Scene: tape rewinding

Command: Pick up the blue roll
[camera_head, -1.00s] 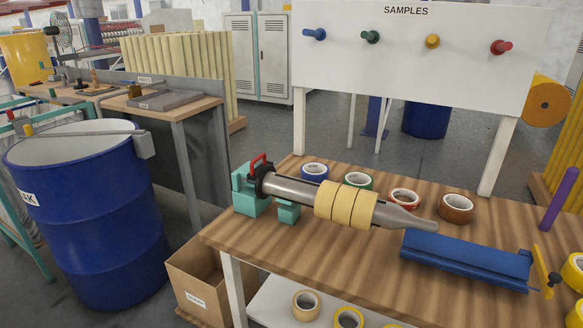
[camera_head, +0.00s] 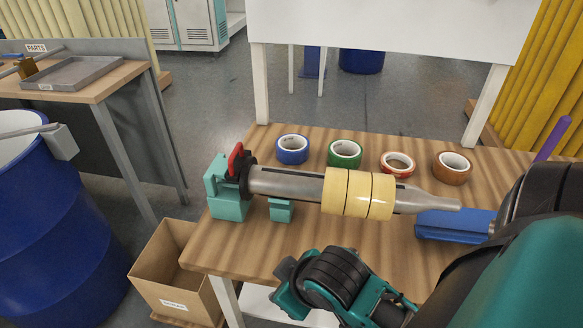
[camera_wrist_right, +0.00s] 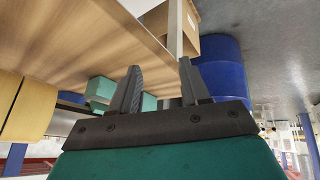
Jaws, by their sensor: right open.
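The blue roll (camera_head: 292,150) lies flat on the wooden table (camera_head: 240,246), behind the grey shaft (camera_head: 285,183) and near its red-handled end. My right arm comes in from the right in the head view, with its wrist end in front of the shaft, over the table's front edge. Its fingers are not clear there. In the right wrist view my right gripper (camera_wrist_right: 161,82) is open, with nothing between its two dark fingers. I cannot make out the blue roll for sure in that view. My left gripper is not in view.
Green (camera_head: 345,154), red (camera_head: 398,164) and brown (camera_head: 452,167) rolls stand right of the blue one. Wide yellow rolls (camera_head: 337,191) sit around the shaft, on teal supports (camera_head: 229,203). A cardboard box (camera_head: 160,262) and blue drum (camera_head: 60,235) stand left.

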